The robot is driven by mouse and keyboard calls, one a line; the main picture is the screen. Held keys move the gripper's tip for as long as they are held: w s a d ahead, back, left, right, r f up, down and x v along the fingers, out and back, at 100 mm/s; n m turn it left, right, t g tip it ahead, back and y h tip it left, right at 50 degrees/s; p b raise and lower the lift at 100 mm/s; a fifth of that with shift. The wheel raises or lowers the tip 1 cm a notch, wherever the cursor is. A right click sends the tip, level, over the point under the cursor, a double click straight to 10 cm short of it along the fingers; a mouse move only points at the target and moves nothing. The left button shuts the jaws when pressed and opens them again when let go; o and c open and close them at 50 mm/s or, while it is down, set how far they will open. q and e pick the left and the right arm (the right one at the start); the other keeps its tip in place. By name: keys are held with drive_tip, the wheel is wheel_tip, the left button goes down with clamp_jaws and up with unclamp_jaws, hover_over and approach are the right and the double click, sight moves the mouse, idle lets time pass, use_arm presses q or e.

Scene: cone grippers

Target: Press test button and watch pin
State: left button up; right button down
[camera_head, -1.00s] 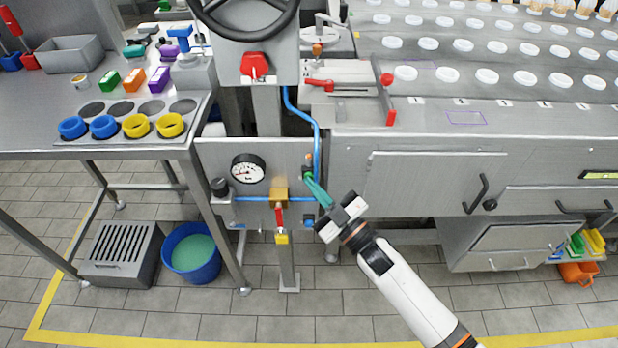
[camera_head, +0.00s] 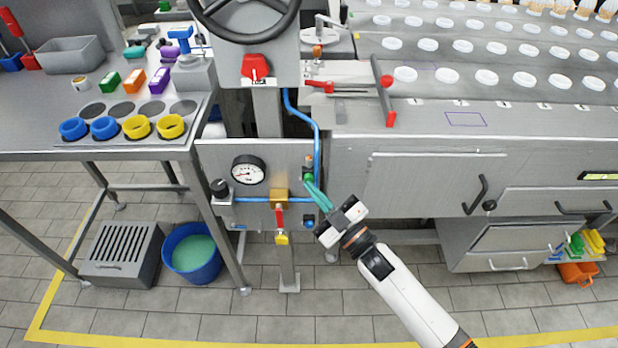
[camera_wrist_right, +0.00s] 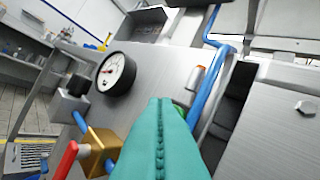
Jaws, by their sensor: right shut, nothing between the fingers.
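The grey panel (camera_head: 214,155) under the handwheel carries a small green button (camera_head: 309,178) near its right edge. Just above it is a small orange-tipped pin (camera_head: 308,160), which also shows in the wrist view (camera_wrist_right: 196,76). My right gripper (camera_head: 310,186) has teal fingers and is shut and empty. Its tips are just below the button in the head view; whether they touch it I cannot tell. In the wrist view the fingers (camera_wrist_right: 160,108) hide most of the green button (camera_wrist_right: 179,108). My left gripper is out of view.
A round gauge (camera_head: 248,170) sits left on the panel. A brass valve block (camera_head: 279,196) with a red lever (camera_head: 280,217) is below and left of my fingers. A blue pipe (camera_head: 316,135) runs close by the button. The machine cabinet (camera_head: 415,180) stands to the right.

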drive_tip(key=shift+s, duration=0.5)
drive_tip(key=s+p, duration=0.2)
drive_tip(key=s, duration=0.3)
idle(0.8)
